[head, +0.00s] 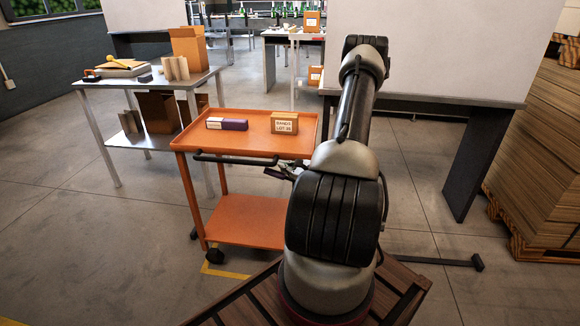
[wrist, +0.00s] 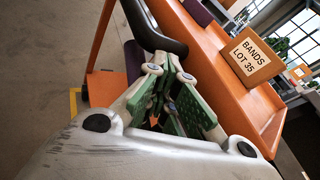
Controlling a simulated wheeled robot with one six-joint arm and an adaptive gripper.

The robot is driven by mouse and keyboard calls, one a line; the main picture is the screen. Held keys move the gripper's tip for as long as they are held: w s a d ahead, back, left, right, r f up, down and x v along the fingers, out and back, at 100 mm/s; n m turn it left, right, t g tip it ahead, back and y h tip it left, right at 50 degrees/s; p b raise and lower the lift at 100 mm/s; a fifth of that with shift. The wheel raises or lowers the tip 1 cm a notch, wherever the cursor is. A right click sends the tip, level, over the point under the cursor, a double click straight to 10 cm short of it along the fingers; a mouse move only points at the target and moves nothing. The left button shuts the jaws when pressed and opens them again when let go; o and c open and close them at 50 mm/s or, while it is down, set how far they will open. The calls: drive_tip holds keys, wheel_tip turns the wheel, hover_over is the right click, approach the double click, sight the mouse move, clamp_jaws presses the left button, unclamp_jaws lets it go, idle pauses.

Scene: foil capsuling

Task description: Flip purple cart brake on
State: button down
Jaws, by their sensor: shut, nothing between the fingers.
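The cart (head: 245,143) is orange in the head view, with an upper tray, a lower shelf and a black push handle (head: 235,160). Its orange tray (wrist: 225,62) and black handle (wrist: 150,28) also show in the wrist view. A dark purplish piece (wrist: 132,62) shows below the handle, partly hidden by my gripper; I cannot tell whether it is the brake. My gripper (head: 283,173) is at the handle's right end, partly hidden by my arm. In the wrist view my gripper (wrist: 168,70) is shut and empty, just beside the handle; contact cannot be told.
On the tray lie a white and purple box (head: 227,124) and a brown box marked "BANDS LOT 35" (head: 284,123). A metal table (head: 150,83) with boxes stands at left. A pallet of stacked boards (head: 540,150) stands at right.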

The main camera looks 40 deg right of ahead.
sight(280, 175)
drive_tip(key=shift+w+a+f, duration=0.3)
drive_tip(key=shift+w+f, duration=0.1)
drive_tip(key=shift+f, duration=0.25)
drive_tip(key=shift+w+a+f, duration=0.35)
drive_tip(key=shift+w+f, duration=0.05)
drive_tip(key=shift+f, duration=0.25)
drive_tip(key=shift+w+a+f, duration=0.3)
drive_tip(key=shift+w+f, duration=0.1)
drive_tip(key=shift+f, duration=0.25)
idle(2.1)
idle(0.4)
drive_tip(key=s+d+r, duration=0.4)
drive_tip(key=s+r, duration=0.1)
drive_tip(key=r, duration=0.3)
drive_tip(key=shift+s+d+r, duration=0.15)
drive_tip(key=shift+s+r, duration=0.15)
drive_tip(key=shift+r, duration=0.1)
idle(0.8)
drive_tip(key=shift+s+d+r, duration=0.3)
drive_tip(key=shift+s+r, duration=0.1)
drive_tip(key=shift+r, duration=0.25)
drive_tip(key=shift+s+d+r, duration=0.35)
drive_tip(key=shift+s+r, duration=0.05)
drive_tip(key=shift+r, duration=0.25)
drive_tip(key=shift+s+d+r, duration=0.3)
drive_tip(key=shift+s+r, duration=0.1)
drive_tip(key=shift+r, duration=0.25)
